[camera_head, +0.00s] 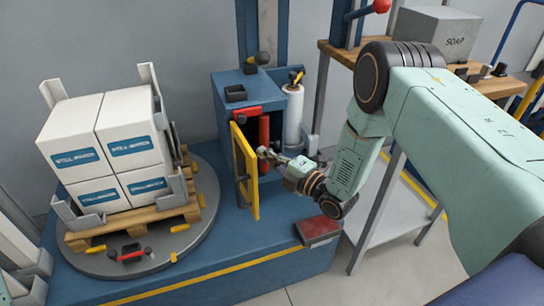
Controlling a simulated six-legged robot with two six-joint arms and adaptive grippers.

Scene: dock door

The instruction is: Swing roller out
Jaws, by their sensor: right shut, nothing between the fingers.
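A blue cabinet (230,95) stands at the back of the blue platform. A yellow-edged gate or frame (240,140) sticks out from its front, swung toward me. A red upright roller (264,135) shows in the cabinet opening behind it. A white upright roll (293,115) stands at the cabinet's right side, with a black and yellow handle (296,76) above it. My right gripper (264,153) is shut and empty, its fingertips just right of the yellow frame; I cannot tell whether they touch it. My left gripper is out of view.
White boxes (105,150) on a wooden pallet stand on a round grey turntable (205,215) at left. A red pad (318,230) lies on the platform's front right. A wooden-topped bench (340,50) with a soap carton (440,28) is behind my right arm.

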